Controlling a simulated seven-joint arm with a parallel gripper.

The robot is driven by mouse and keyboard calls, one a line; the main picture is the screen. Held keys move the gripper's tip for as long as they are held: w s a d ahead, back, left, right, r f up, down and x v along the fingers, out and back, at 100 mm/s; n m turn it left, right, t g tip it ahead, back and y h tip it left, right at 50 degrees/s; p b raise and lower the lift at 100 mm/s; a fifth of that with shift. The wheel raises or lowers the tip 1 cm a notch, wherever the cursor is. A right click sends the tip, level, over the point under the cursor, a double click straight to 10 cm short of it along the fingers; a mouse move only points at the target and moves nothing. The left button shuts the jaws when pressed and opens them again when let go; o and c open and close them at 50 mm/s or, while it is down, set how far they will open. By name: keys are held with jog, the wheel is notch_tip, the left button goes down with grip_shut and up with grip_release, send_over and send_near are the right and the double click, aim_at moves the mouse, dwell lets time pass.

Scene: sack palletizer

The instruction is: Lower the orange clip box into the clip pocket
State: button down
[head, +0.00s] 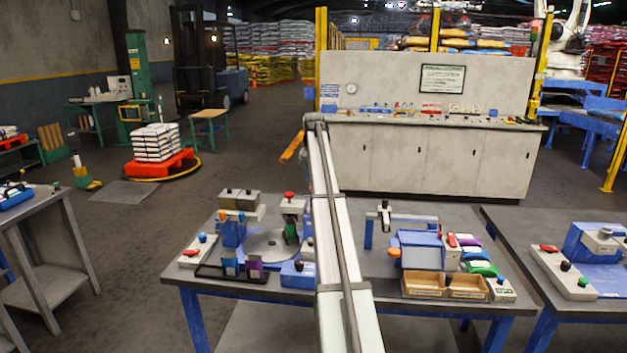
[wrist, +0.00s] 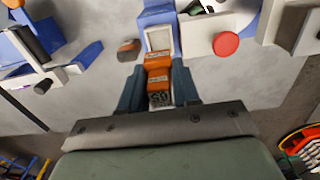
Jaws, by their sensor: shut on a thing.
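In the wrist view my gripper (wrist: 158,88) is shut on the orange clip box (wrist: 158,62), with a dark finger on each side of it. The box has pale printed labels. Just beyond the box is a pale-rimmed opening in a blue block (wrist: 158,20), which looks like the clip pocket (wrist: 158,39). The box's far end is close to the opening's near edge or overlaps it in the picture. I cannot tell its height above it, or whether they touch. In the head view my arm hides the gripper and the box.
Right of the pocket in the wrist view is a white block with a red button (wrist: 226,44); left of it is a dark and orange knob (wrist: 129,50). The head view shows a grey worktable (head: 370,262) with a round disc (head: 265,243) and cardboard trays (head: 424,284).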

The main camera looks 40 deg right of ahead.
jog(key=shift+f, duration=2.15)
jog(key=shift+f, duration=1.85)
dwell(0.7)
jog(key=shift+s+a+f, duration=0.25)
jog(key=shift+s+f, duration=0.05)
jog(key=shift+f, duration=0.4)
dwell(0.5)
jog(key=c, duration=0.8)
grip_release()
jog(key=shift+c, duration=0.2)
jog(key=shift+o, duration=0.5)
jog(key=shift+r, duration=0.4)
jog(key=shift+w+d+r, duration=0.1)
jog(key=shift+w+r, duration=0.05)
jog(key=shift+r, duration=0.8)
jog(key=shift+w+d+r, duration=0.1)
jog(key=shift+w+r, duration=0.05)
jog(key=shift+r, duration=2.7)
